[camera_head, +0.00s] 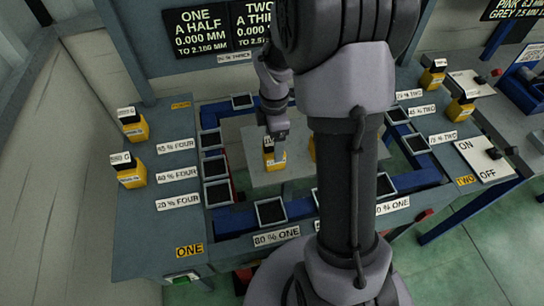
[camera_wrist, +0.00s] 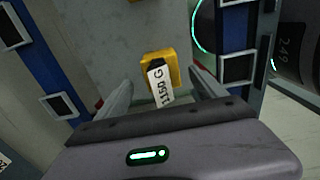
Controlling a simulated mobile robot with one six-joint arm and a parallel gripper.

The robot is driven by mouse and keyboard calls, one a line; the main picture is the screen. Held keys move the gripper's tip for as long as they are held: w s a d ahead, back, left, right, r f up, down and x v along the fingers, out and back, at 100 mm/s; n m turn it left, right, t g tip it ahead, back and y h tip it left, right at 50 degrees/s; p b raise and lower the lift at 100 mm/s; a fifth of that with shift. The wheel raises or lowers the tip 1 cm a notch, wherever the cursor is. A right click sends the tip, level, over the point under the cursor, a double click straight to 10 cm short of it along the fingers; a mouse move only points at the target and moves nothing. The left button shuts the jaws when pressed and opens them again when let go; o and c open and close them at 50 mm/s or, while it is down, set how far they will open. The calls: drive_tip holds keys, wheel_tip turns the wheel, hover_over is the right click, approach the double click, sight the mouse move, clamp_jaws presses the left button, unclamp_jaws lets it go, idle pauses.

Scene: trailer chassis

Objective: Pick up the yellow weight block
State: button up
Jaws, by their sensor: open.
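A yellow weight block (camera_head: 275,160) stands on the grey centre plate in the head view, right under my gripper (camera_head: 275,138). In the wrist view the yellow block (camera_wrist: 161,58) has a dark top and a white label that seems to read 1150 G. My gripper (camera_wrist: 161,80) is open there, one finger on each side of the block's label, with gaps showing. I cannot tell how far the fingertips reach down beside it. A second yellow block (camera_head: 312,148) on the plate is mostly hidden behind my arm.
More yellow blocks stand on the left panel (camera_head: 133,176) and the right panel (camera_head: 432,79). Small open trays (camera_head: 270,211) line the blue frame around the grey plate (camera_head: 290,179). An ON/OFF switch plate (camera_head: 484,158) lies at right. My arm hides the middle.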

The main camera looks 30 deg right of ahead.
wheel_tip(320, 180, down, 6)
drive_tip(key=b, duration=0.3)
drive_tip(key=shift+s+a+f, duration=0.1)
drive_tip(key=shift+s, duration=0.05)
drive_tip(key=shift+r, duration=0.2)
clamp_jaws()
